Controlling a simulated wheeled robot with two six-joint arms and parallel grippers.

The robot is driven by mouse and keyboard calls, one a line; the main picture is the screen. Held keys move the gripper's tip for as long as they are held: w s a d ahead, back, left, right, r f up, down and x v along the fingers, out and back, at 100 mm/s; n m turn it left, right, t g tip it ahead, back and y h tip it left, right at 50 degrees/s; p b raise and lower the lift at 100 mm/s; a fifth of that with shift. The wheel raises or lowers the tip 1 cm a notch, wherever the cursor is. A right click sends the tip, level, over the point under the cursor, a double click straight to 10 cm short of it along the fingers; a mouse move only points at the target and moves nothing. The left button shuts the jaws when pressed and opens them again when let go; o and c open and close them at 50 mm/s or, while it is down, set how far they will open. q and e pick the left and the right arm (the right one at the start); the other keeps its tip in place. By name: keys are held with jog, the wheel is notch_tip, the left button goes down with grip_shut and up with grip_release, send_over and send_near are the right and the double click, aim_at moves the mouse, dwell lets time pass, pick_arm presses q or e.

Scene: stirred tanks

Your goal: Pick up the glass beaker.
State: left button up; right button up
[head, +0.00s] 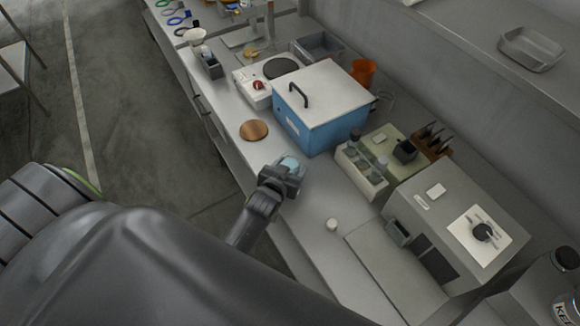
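My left gripper (288,178) is over the front part of the bench, and its dark fingers are at a small pale blue, glassy thing (289,162). This looks like the glass beaker, with its lower part hidden by the gripper. I cannot tell whether the fingers are closed on it or only around it, nor whether it rests on the bench. My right gripper is not in view.
A blue box with a white lid (322,92) stands just behind the gripper. A grey instrument (455,222) and a rack (362,170) fill the right side.

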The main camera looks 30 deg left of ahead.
pick_arm(q)
jog(key=shift+w, duration=0.1)
jog(key=c, duration=0.5)
jog(key=shift+c, duration=1.3)
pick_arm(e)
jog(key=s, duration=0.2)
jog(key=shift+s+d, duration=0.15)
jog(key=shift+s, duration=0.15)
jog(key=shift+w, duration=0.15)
pick_arm(q)
jog(key=shift+r, duration=0.3)
notch_tip(320, 180, up, 9)
jog(key=shift+r, duration=0.2)
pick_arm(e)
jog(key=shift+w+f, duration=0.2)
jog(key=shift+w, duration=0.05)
